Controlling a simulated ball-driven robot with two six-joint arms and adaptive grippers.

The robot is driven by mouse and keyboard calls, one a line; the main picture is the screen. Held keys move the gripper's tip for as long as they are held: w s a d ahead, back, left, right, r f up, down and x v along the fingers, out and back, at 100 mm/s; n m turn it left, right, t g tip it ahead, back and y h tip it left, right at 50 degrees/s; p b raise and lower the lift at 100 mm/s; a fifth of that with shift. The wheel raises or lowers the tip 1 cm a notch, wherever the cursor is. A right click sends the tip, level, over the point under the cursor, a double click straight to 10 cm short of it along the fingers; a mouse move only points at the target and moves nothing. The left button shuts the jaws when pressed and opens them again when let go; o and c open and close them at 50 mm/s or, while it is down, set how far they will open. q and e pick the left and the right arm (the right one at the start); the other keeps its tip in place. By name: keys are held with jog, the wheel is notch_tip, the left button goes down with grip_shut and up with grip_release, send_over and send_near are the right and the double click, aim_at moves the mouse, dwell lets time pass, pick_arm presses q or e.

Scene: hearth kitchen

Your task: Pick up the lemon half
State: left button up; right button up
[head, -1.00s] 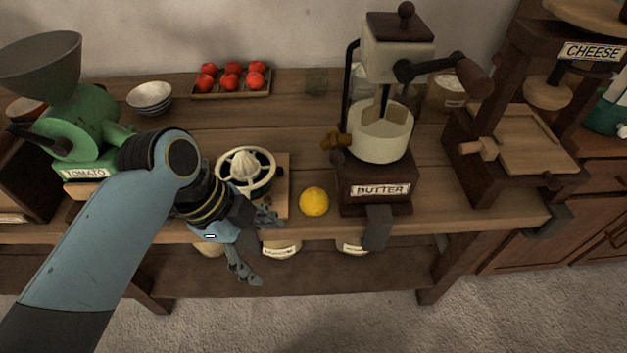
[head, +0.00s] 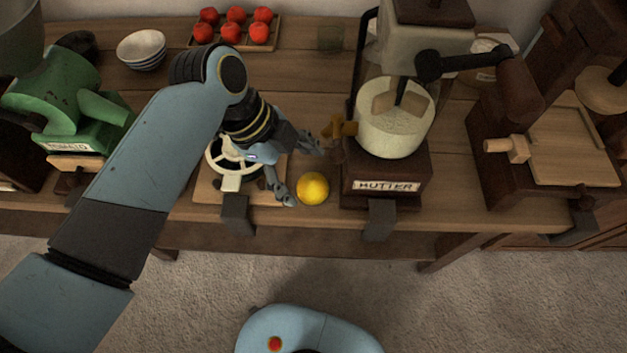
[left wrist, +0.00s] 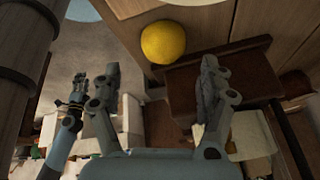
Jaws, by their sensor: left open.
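The lemon half (head: 312,188) is a round yellow piece on the wooden counter, between the juicer and the butter churn. It also shows in the left wrist view (left wrist: 163,42), just beyond the fingertips and between their lines. My left gripper (head: 304,175) is open and empty, its fingers spread at the lemon's left side, one farther back and one nearer the front edge. I cannot tell whether a finger touches it. What seems to be my right gripper (left wrist: 78,88) shows small in the left wrist view, far from the lemon; its jaw state is unclear.
The white juicer (head: 228,165) sits on a board, partly behind my left gripper. A tray of tomatoes (head: 233,42) lies at the back. The counter's front edge is close.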

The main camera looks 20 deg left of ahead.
aim_at(307, 184)
pick_arm(q)
jog(key=shift+w+d+f, duration=0.1)
jog(key=shift+f, duration=0.35)
jog(key=x, duration=0.3)
jog(key=shift+f, duration=0.4)
jog(key=shift+d+f, duration=0.15)
jog(key=shift+f, duration=0.2)
pick_arm(e)
jog(key=shift+w+a+r, duration=0.1)
jog(key=shift+w+a, duration=0.05)
jog(key=shift+w, duration=0.5)
jog(key=shift+w+a+r, duration=0.1)
jog(key=shift+w+a, duration=0.05)
jog(key=shift+w, duration=0.45)
pick_arm(q)
jog(key=shift+c, duration=0.2)
pick_arm(e)
jog(key=shift+s, duration=0.1)
pick_arm(q)
jog(key=c, duration=1)
pick_arm(e)
jog(key=shift+s+d, duration=0.25)
jog(key=shift+s, duration=0.1)
pick_arm(q)
jog(key=shift+r, duration=0.1)
